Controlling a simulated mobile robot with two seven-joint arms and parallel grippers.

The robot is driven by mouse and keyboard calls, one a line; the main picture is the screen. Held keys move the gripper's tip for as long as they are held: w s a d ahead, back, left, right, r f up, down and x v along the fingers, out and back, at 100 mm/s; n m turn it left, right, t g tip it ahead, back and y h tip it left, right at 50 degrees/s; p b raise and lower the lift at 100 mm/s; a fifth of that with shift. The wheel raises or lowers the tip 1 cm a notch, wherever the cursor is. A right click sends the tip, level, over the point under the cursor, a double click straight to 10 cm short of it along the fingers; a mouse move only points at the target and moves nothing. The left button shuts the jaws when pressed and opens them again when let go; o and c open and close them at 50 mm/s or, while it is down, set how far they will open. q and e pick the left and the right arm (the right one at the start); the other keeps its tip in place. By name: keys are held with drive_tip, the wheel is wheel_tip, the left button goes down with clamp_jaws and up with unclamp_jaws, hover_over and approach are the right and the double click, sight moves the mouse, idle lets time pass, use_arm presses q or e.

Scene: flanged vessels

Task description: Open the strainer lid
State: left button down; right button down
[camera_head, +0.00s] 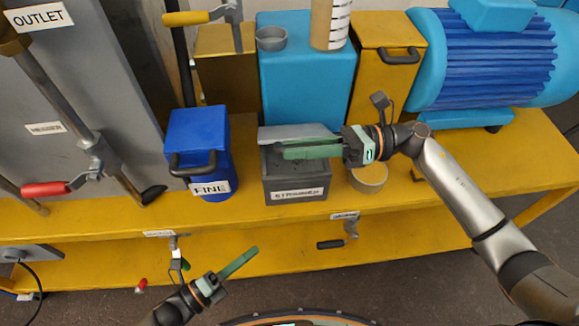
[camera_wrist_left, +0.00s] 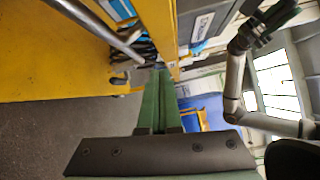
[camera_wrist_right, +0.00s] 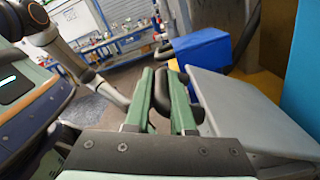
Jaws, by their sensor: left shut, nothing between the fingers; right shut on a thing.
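The strainer is a dark grey box (camera_head: 296,188) with a white label, standing on the yellow bench. Its light grey lid (camera_head: 292,131) sits at the box's back edge, tilted up, with a dark area showing in front of it. My right gripper (camera_head: 284,151) reaches across the box top from the right. In the right wrist view its green fingers (camera_wrist_right: 164,82) are shut on the lid's black handle (camera_wrist_right: 182,94), beside the lid plate (camera_wrist_right: 240,112). My left gripper (camera_head: 255,250) is shut and empty, low in front of the bench; its fingers are together in the left wrist view (camera_wrist_left: 158,80).
A blue vessel labelled FINE (camera_head: 198,140) stands left of the strainer. A blue block (camera_head: 305,88) is behind it, and a small round container (camera_head: 369,178) is to its right. A red-handled lever (camera_head: 46,188) is at far left. The bench (camera_head: 420,215) is bare at front right.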

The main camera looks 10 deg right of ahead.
use_arm(q)
drive_tip(key=w+d+r+m+h, duration=0.2)
drive_tip(key=d+r+m+h, duration=0.1)
drive_tip(key=r, duration=0.4)
drive_tip(key=w+d+r+m+h, duration=0.3)
drive_tip(key=d+r+m, duration=0.1)
drive_tip(key=r, duration=0.3)
drive_tip(key=w+d+r+m+h, duration=0.2)
drive_tip(key=d+r+m+h, duration=0.1)
drive_tip(key=r, duration=0.4)
drive_tip(key=shift+w+d+r+m, duration=0.25)
drive_tip(key=shift+r+m, duration=0.1)
drive_tip(key=shift+m, duration=0.45)
